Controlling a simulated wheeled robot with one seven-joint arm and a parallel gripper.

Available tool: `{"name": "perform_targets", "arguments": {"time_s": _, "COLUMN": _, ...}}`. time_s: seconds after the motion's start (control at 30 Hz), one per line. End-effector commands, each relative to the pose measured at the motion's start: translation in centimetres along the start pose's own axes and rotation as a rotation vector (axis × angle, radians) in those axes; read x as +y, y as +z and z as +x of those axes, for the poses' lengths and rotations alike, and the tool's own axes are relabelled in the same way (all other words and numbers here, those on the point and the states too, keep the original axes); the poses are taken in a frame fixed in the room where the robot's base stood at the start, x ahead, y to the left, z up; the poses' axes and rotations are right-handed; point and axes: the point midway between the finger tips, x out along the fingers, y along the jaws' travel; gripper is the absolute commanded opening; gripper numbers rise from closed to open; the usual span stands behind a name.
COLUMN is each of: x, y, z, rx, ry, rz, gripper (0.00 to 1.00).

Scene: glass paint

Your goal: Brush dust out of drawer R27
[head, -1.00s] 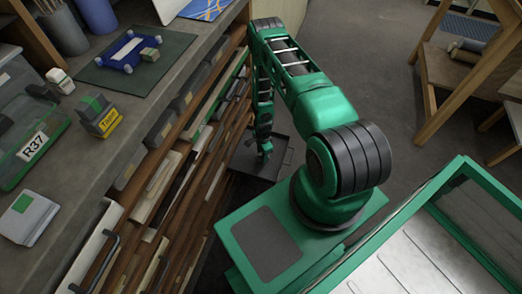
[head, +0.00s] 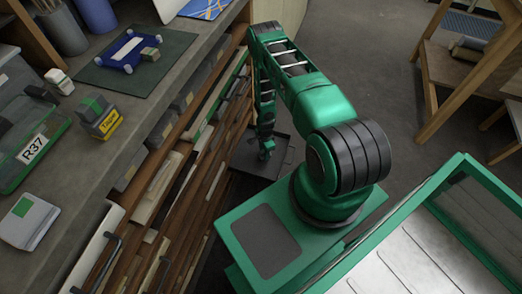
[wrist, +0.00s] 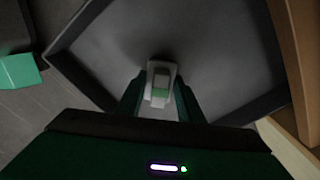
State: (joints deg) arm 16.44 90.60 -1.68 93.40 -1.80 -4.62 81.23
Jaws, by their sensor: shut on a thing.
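A dark grey, shallow open drawer (head: 247,160) sticks out low from the cabinet, beside my base. No R27 label is readable on it. In the wrist view, its bare floor and raised edges (wrist: 225,50) fill most of the picture. My gripper (head: 266,153) is down over the drawer. No dust is clearly visible.
The cabinet's stacked drawers (head: 190,185) run along the left under the workbench (head: 75,195). On the bench are the R37 bin (head: 30,150), a yellow-labelled box (head: 101,118) and a green mat (head: 170,52). A wooden stand (head: 445,115) is at upper right, with open floor before it.

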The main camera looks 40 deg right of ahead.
Motion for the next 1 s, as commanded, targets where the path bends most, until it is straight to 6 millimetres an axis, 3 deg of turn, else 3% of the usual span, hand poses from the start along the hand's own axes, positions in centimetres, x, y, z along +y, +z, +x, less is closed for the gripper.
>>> {"name": "perform_targets", "arguments": {"time_s": 0.33, "x": 0.6, "y": 1.3, "z": -0.4, "rx": -0.001, "ry": -0.002, "rz": 0.008, "gripper": 0.16}}
{"name": "perform_targets", "arguments": {"time_s": 0.4, "x": 0.5, "y": 1.5, "z": -2.0, "rx": -0.001, "ry": -0.003, "rz": 0.006, "gripper": 0.16}}
{"name": "perform_targets", "arguments": {"time_s": 1.0, "x": 0.6, "y": 2.0, "z": -7.1, "rx": -0.001, "ry": -0.002, "rz": -0.001, "gripper": 0.16}}
